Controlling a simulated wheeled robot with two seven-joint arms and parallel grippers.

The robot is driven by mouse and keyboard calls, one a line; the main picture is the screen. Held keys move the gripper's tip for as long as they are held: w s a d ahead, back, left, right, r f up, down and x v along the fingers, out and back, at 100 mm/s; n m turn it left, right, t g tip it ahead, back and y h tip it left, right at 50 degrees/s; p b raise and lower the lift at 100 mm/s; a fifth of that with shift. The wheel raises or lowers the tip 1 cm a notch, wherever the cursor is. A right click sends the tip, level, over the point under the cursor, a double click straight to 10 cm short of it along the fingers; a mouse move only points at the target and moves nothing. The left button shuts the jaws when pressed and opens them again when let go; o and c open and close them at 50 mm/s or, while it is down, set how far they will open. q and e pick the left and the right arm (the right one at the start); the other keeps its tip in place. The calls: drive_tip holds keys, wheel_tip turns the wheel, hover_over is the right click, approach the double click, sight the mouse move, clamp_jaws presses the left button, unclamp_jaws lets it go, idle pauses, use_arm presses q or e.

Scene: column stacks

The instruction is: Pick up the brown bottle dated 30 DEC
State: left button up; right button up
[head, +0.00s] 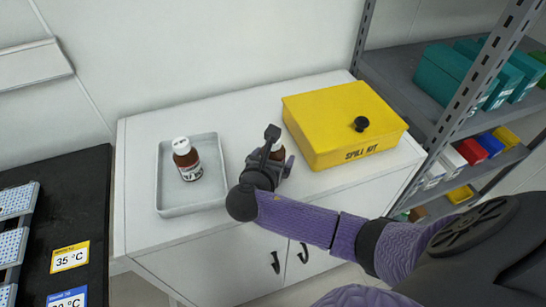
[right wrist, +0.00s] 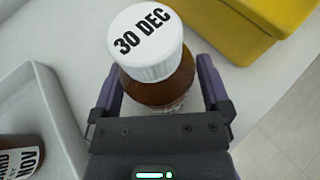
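A brown bottle with a white cap reading 30 DEC (right wrist: 145,42) stands upright between the fingers of my right gripper (right wrist: 160,88) in the right wrist view. The fingers are spread wide, one on each side of the bottle, with little room beside it; a firm grip does not show. In the head view this bottle (head: 278,152) is partly hidden by my right gripper (head: 272,158), at the counter right of the tray. Another brown bottle (head: 187,160) stands in the tray; its label in the right wrist view (right wrist: 22,157) shows NOV. My left gripper is not in view.
The pale tray (head: 168,206) lies left of my right gripper on the white counter (head: 140,150). A yellow spill kit box (head: 330,105) with a black knob stands close on the right. Shelves with teal boxes (head: 440,72) are further right; a black surface (head: 90,200) is at left.

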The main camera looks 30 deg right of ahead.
drive_tip(key=c, duration=1.2)
